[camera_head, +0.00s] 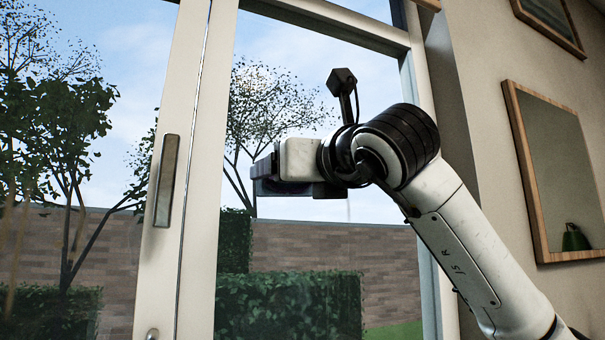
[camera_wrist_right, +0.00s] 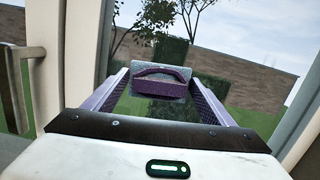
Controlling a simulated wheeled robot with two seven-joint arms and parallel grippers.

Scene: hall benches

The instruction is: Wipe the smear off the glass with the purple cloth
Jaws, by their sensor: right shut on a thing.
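My right gripper (camera_head: 263,172) is in front of the right-hand glass pane (camera_head: 300,95) in the head view, its jaws pointing left. I cannot tell whether the cloth touches the glass. Faint brownish streaks (camera_head: 10,255) show low on the left-hand pane (camera_head: 110,30); they may be the smear, but trees behind make this unsure. My left gripper is out of view.
A pale upright frame (camera_head: 205,170) with a long handle plate (camera_head: 165,180) stands between the panes. A wood-framed panel (camera_head: 565,170) hangs on the wall at right. Hedges and a brick wall lie beyond the glass. A door handle (camera_wrist_right: 18,85) is near at left in the wrist view.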

